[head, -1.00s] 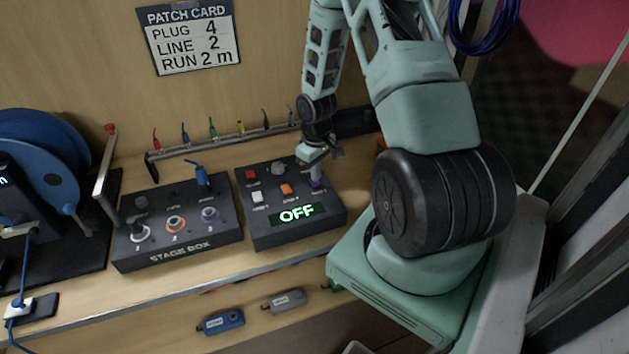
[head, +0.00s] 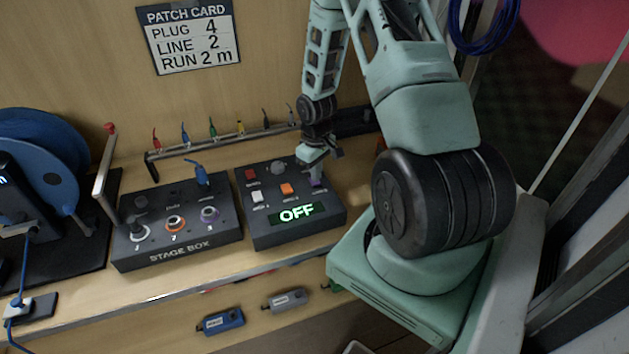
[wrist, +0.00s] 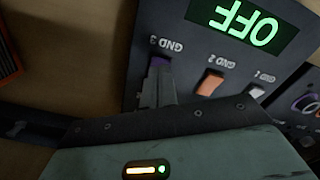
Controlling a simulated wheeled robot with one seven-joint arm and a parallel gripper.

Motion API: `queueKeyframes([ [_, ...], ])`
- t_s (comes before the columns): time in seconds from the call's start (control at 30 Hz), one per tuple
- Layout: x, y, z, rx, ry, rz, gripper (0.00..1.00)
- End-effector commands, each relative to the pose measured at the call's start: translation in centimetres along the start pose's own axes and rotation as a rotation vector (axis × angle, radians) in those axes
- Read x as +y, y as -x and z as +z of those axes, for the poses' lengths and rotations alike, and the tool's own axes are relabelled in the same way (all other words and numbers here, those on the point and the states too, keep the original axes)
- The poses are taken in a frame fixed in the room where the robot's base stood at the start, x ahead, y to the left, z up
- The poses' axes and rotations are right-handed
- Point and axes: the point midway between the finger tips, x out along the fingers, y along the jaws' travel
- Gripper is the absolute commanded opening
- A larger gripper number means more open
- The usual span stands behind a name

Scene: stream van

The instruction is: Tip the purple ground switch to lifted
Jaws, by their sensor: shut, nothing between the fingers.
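The purple ground switch (wrist: 160,63), by the label GND 3, sits on a dark switch box (head: 262,238) in the middle of the bench. In the wrist view my gripper (wrist: 158,85) is shut and empty, its fingertips right at the purple switch and covering most of it. I cannot tell whether they touch it or which way it is tipped. In the head view my gripper (head: 314,178) hides most of the switch (head: 317,183). The box's display (head: 297,212) reads OFF in green.
The stage box (head: 180,254) with a blue plug (head: 201,174) stands to the left. A rail (head: 225,134) of coloured plugs runs behind.

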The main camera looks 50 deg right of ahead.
Motion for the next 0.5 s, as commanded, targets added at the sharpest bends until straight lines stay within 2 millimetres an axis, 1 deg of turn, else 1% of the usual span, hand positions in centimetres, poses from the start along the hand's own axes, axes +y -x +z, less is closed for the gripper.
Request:
queueKeyframes([
  [0.5, 0.0, -0.82, -0.01, 0.0, 0.0, 0.0, 0.0],
])
